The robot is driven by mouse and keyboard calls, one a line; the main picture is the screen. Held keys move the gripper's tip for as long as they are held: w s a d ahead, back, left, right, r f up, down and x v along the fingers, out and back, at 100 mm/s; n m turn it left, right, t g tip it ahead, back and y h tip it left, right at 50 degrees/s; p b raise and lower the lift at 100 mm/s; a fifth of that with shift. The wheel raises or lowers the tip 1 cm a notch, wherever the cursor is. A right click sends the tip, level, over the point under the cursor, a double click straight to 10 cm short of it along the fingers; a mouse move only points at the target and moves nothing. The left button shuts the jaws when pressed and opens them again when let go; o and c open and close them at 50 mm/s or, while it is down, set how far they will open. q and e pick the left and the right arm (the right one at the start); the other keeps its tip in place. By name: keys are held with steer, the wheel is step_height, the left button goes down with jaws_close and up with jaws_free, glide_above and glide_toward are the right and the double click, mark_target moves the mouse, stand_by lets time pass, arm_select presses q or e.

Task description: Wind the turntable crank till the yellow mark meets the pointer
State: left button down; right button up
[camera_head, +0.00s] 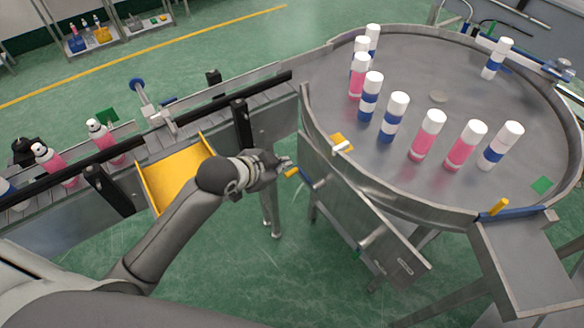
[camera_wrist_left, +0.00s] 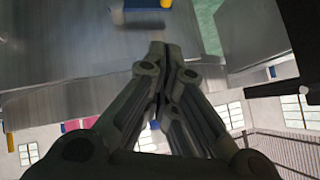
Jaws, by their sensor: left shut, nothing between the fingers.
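The round grey turntable (camera_head: 465,85) stands at the right in the head view. A yellow patch (camera_head: 338,137) lies at its near left rim. A small white bar (camera_head: 343,147) touches or overlaps the patch there; I cannot tell whether it is the pointer. The crank shows as a blue arm (camera_head: 306,179) with a yellow knob (camera_head: 292,172) on the side panel. My left gripper (camera_head: 284,162) is shut and empty, close beside the knob; contact is unclear. In the left wrist view its fingers (camera_wrist_left: 166,50) are together, with a yellow piece (camera_wrist_left: 146,3) beyond them.
Several pink and blue cans with white caps stand on the turntable, such as a pink can (camera_head: 428,135). A conveyor (camera_head: 270,115) and a yellow chute (camera_head: 175,175) lie left. A grey side panel (camera_head: 365,215) hangs below the rim.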

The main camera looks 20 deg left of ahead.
arm_select(q)
steer(key=p, duration=0.1)
glide_toward(300, 168)
steer(key=w+d, duration=0.2)
steer(key=w, duration=0.1)
steer(key=f, duration=0.3)
steer(key=shift+w+a+p, duration=0.2)
steer(key=shift+a+p, duration=0.15)
steer(key=shift+a, duration=0.05)
